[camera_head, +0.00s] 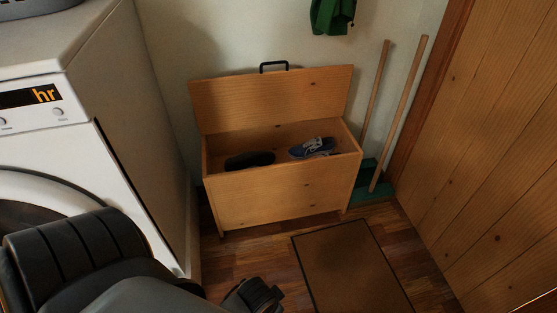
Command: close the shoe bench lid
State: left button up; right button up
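The wooden shoe bench (270,195) stands against the back wall in the middle of the view. Its lid (275,97) is raised, nearly upright, leaning back near the wall, with a black handle (274,66) on its top edge. Inside the open box are a dark shoe (250,160) and a blue shoe with pale laces (312,146). Dark links of my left arm show at the lower left, and a small dark part shows at the bottom edge. I make out no fingers of my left gripper. My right gripper is out of view.
A white washing machine (45,130) stands at the left. Two wooden-handled brooms (400,110) lean right of the bench, beside a wooden plank door or panel (490,150). A brown mat (350,268) lies on the floor in front. A green cloth item (332,14) hangs above.

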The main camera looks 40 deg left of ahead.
aim_at(241, 102)
jog(key=u, duration=1.25)
jog(key=i+j+z, duration=0.15)
jog(key=z, duration=0.25)
jog(key=i+j+z, duration=0.1)
jog(key=j+z, duration=0.25)
jog(key=l, duration=0.1)
